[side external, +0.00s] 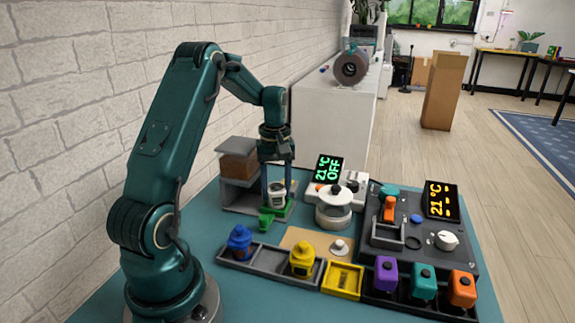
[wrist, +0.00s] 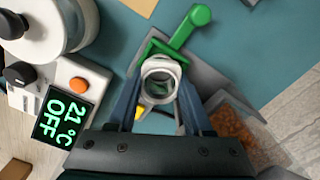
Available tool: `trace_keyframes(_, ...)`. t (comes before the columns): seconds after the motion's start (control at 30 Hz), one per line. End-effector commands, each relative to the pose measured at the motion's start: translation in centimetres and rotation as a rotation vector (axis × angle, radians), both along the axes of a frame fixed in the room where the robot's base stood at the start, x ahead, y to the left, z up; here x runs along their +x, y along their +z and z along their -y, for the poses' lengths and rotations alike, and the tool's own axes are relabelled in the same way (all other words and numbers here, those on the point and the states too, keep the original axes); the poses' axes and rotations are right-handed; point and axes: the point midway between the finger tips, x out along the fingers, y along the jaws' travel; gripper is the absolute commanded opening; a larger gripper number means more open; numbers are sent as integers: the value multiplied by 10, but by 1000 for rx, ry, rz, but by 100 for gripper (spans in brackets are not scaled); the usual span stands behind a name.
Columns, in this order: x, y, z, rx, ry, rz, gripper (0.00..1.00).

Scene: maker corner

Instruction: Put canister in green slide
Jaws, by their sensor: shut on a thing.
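A small white-and-grey canister (side external: 277,194) is held upright between the fingers of my gripper (side external: 278,188). In the wrist view the canister (wrist: 159,66) shows an open, ring-shaped top, with a finger of my gripper (wrist: 160,88) on each side. The green slide (side external: 266,219) is low on the grey stand, just below and in front of the canister. In the wrist view the green slide's handle (wrist: 190,25) sticks out past the canister, and its frame is partly hidden behind it. I cannot tell whether the canister touches the slide.
A hopper with brown contents (side external: 238,164) stands left of my gripper. A white round pot (side external: 334,207) stands close on the right, by a green "21°C OFF" display (side external: 328,170). A tray with blue (side external: 240,243) and yellow (side external: 302,258) jars lies in front. A dark control panel (side external: 440,262) is farther right.

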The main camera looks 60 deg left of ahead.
Motion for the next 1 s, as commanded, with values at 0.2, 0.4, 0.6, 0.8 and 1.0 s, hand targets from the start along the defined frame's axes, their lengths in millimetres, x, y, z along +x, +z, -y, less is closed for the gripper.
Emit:
trace_keyframes(0.2,0,-6,0,-1,0,0,0)
trace_keyframes(0.4,0,-8,0,-1,0,0,77)
trace_keyframes(0.6,0,-8,0,0,0,0,85)
trace_keyframes(0.8,0,-5,0,1,0,1,85)
trace_keyframes(1.0,0,10,0,2,0,2,85)
